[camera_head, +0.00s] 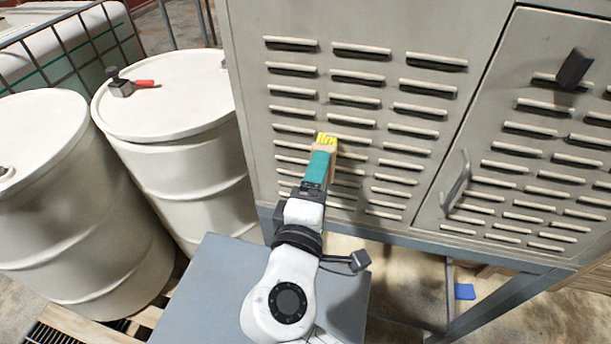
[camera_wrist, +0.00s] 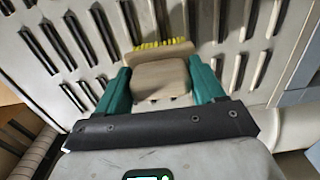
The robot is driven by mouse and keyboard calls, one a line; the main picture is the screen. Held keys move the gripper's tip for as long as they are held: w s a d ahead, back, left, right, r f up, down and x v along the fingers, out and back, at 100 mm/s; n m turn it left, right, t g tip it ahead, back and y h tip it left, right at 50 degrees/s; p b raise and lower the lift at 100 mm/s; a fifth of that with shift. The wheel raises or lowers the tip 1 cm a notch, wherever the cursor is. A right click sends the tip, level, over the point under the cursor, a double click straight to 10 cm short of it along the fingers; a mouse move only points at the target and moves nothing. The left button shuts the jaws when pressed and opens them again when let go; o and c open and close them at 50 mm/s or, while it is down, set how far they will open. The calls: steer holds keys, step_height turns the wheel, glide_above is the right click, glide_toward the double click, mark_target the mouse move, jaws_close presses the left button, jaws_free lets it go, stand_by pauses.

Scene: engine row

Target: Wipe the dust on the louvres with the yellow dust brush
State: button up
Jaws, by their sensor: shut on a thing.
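The yellow dust brush (camera_head: 327,140) has yellow bristles and a tan wooden body. My gripper (camera_head: 320,165) is shut on the brush's body, with the bristles facing the grey louvred panel (camera_head: 385,210). In the wrist view the tan body of the brush (camera_wrist: 161,78) sits between my two teal fingers, and the bristles are at or very near the louvres (camera_wrist: 85,45). I cannot tell whether they touch. The louvres (camera_head: 353,101) run in three columns on the panel, and the brush covers part of the left and middle columns. Dust cannot be made out clearly.
A second louvred door (camera_head: 540,130) with a handle (camera_head: 455,182) and a dark latch (camera_head: 575,68) is on the right. White drums (camera_head: 175,95) stand at left; one has a red-handled tool (camera_head: 125,85) on its lid. A blue item (camera_head: 465,291) lies below.

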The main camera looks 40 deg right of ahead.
steer(key=s+d, duration=0.8)
steer(key=s, duration=0.3)
steer(key=shift+s+d+b, duration=0.15)
steer(key=shift+b, duration=0.3)
stand_by(1.1)
steer(key=shift+b+v, duration=0.45)
steer(key=shift+v, duration=2.5)
steer(key=v, duration=0.3)
